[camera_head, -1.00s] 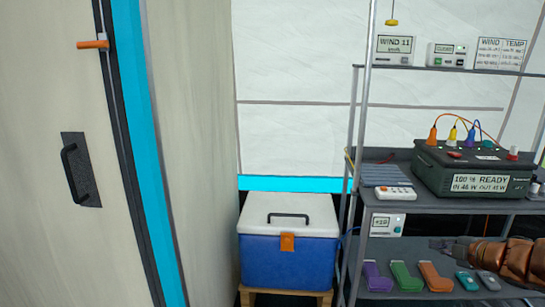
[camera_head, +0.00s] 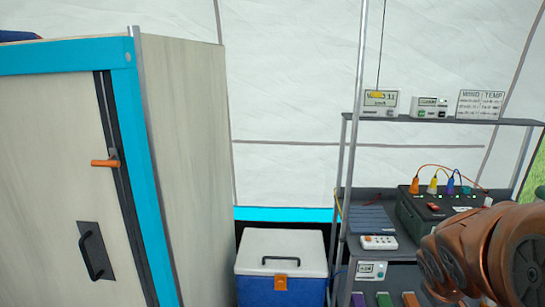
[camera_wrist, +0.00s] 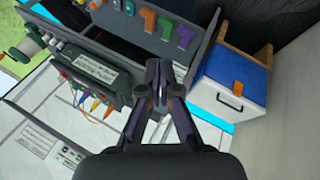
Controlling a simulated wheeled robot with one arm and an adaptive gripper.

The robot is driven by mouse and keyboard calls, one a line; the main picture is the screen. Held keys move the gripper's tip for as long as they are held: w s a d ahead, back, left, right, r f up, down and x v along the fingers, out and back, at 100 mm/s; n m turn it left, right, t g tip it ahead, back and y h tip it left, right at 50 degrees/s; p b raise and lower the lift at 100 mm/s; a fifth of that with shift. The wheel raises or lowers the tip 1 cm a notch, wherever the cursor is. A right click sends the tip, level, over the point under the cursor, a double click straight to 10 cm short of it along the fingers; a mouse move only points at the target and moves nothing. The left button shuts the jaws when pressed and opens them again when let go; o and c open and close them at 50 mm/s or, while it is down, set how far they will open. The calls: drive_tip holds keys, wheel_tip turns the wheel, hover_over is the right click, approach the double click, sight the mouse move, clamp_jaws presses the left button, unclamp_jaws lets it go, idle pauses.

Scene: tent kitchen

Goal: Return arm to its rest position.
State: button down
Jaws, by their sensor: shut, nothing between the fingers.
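My gripper (camera_wrist: 157,88) shows in the wrist view with its dark fingers together and nothing held between them. It hangs in free air in front of the shelf rack. In the head view my copper-coloured arm (camera_head: 485,255) covers the lower right corner and hides part of the shelf and the black power box. The gripper itself is out of the head view.
A metal rack (camera_head: 350,180) holds the power box (camera_head: 420,215), a white remote (camera_head: 379,242) and small displays. A blue cooler (camera_head: 258,290) with a white lid stands left of it. A tall cabinet (camera_head: 60,190) with a black handle fills the left.

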drive_tip(key=s+a+r+m+g+y+p, duration=0.1)
drive_tip(key=s+a+r+g+y+p, duration=0.1)
drive_tip(key=s+a, duration=0.6)
drive_tip(key=s+a+r+m+g+y+p, duration=0.1)
drive_tip(key=s+a+r+g+y+p, duration=0.1)
drive_tip(key=s+a, duration=0.7)
drive_tip(key=s+r+g+p, duration=0.1)
drive_tip(key=s+g+p, duration=0.1)
drive_tip(key=s+p, duration=0.1)
drive_tip(key=shift+s+a+y+p, duration=0.25)
drive_tip(key=shift+s+y+p, duration=0.05)
drive_tip(key=shift+s, duration=0.5)
drive_tip(key=shift+r, duration=0.1)
